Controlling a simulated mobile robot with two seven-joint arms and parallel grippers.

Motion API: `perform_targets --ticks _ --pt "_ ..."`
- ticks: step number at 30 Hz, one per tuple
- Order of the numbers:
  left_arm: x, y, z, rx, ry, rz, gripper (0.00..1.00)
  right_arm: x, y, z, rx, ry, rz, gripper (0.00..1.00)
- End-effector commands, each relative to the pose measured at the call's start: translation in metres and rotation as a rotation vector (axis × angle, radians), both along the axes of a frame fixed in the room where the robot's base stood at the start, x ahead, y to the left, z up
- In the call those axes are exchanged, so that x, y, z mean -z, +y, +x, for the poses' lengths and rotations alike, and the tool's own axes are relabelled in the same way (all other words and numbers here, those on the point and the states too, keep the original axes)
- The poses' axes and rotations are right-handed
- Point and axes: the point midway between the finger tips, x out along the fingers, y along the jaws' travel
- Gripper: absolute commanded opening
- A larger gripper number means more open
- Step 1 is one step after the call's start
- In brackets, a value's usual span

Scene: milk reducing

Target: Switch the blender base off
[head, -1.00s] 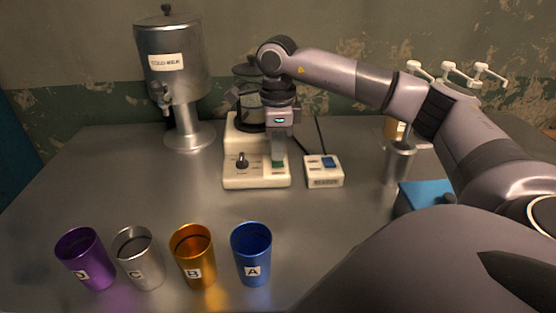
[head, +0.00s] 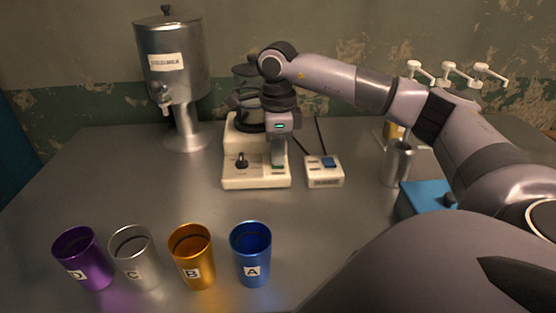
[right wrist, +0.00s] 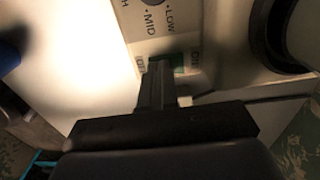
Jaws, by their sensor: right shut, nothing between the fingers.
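The blender base (head: 256,182) is a cream-coloured box in the middle of the table, with a dark round knob (head: 242,161) on its front left. My right gripper (head: 278,165) is shut and empty, pointing down at the green switch on the front right of the base. In the right wrist view my shut fingers (right wrist: 157,85) lie over the green switch (right wrist: 172,63) and hide part of it. LOW and MID show beside the knob. Whether the fingertips touch the switch, and which way it is tipped, I cannot tell. My left gripper is not in view.
A small white box with a blue switch (head: 329,162) stands just right of the base. Purple, silver, orange and blue cups (head: 251,255) stand at the front. A metal dispenser (head: 172,65) is behind left, and a metal cup (head: 398,163) and blue box (head: 425,197) are at right.

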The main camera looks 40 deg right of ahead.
Motion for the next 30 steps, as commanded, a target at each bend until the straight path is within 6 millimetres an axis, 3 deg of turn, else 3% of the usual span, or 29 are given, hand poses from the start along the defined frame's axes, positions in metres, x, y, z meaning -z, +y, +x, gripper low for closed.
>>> perform_targets --ticks 9,16,30 --pt "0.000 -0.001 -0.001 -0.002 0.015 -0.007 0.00 0.004 0.000 -0.001 -0.001 0.010 -0.001 0.00" --pt "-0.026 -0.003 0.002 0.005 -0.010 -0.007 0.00 -0.019 0.000 -0.001 -0.001 0.007 -0.001 0.00" --pt "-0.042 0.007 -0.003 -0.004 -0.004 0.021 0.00 -0.058 0.000 -0.001 0.000 0.004 0.000 0.00"
